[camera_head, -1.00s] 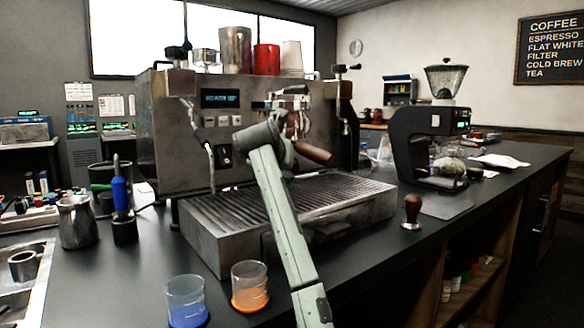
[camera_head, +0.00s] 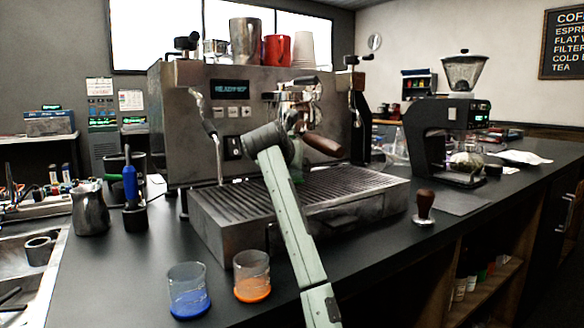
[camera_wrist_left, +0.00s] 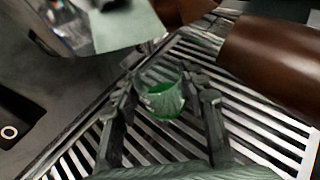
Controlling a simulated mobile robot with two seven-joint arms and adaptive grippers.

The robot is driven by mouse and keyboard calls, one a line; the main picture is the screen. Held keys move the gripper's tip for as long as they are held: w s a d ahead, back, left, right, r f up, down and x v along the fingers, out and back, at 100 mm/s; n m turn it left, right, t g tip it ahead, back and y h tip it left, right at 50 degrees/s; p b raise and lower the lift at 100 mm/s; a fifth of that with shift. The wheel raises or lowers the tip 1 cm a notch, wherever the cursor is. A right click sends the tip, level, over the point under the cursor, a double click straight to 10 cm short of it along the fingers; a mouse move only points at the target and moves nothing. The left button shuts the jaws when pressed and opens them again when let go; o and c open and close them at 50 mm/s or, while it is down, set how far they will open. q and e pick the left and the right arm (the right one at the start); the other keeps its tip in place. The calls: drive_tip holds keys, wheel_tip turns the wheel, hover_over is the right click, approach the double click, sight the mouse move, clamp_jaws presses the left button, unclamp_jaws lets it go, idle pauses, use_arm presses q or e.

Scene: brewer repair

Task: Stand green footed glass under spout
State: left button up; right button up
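The green footed glass (camera_wrist_left: 165,100) is between the fingers of my left gripper (camera_wrist_left: 165,88) in the left wrist view. The fingers appear closed against its sides, over the slats of the drip tray (camera_wrist_left: 255,128). Whether its foot touches the slats is hard to tell. In the head view a bit of green glass (camera_head: 303,172) shows behind my left arm, below the portafilter (camera_head: 322,145) with its wooden handle. My left gripper is mostly hidden there behind its own wrist. The spout is not clear. My right gripper is not in view.
The espresso machine (camera_head: 232,118) stands behind the tray. A blue-based glass (camera_head: 187,290) and an orange-based glass (camera_head: 252,277) stand on the counter in front. A tamper (camera_head: 424,208) and grinder (camera_head: 437,140) are to the right. A steel jug (camera_head: 89,210) is at left.

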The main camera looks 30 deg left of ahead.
use_arm(q)
drive_tip(key=o, duration=0.4)
drive_tip(key=shift+c, duration=0.2)
drive_tip(key=shift+r, duration=0.15)
drive_tip(key=shift+s+r, duration=0.1)
drive_tip(key=shift+r, duration=0.05)
drive_tip(key=b+v, duration=0.1)
drive_tip(key=v, duration=1)
drive_tip(key=shift+d+b, duration=0.15)
drive_tip(key=shift+b, duration=0.25)
drive_tip(key=shift+s+d+r, duration=0.1)
drive_tip(key=shift+s, duration=0.2)
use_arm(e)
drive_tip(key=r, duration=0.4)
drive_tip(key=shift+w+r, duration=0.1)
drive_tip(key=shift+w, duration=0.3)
